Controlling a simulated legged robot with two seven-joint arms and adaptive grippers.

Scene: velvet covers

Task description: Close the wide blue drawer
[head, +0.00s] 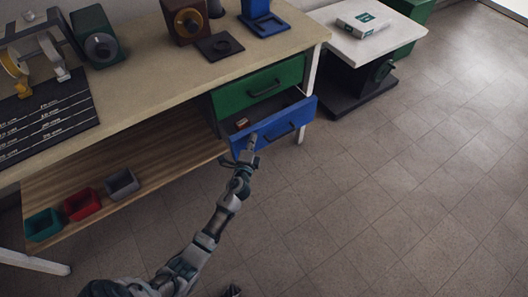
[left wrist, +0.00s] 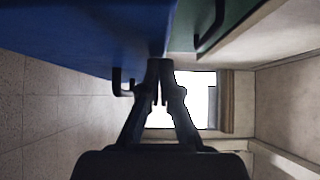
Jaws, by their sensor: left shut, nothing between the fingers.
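The wide blue drawer (head: 287,124) is pulled out from the bench, below the closed green drawer (head: 262,84). A small brown item (head: 241,123) lies inside it. Its dark handle (head: 285,131) is on the front. My left gripper (head: 251,142) is shut and empty at the left part of the blue front; I cannot tell whether it touches. In the left wrist view the blue drawer (left wrist: 80,35) fills the upper left and its handle (left wrist: 120,84) hangs left of my left gripper's closed fingertips (left wrist: 160,75).
The bench top (head: 150,75) holds speaker-like boxes and a blue stand (head: 264,22). Teal, red and grey bins stand on the wooden lower shelf (head: 130,155). A white side table (head: 345,42) stands at the upper right. The tiled floor (head: 400,190) before the drawers is clear.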

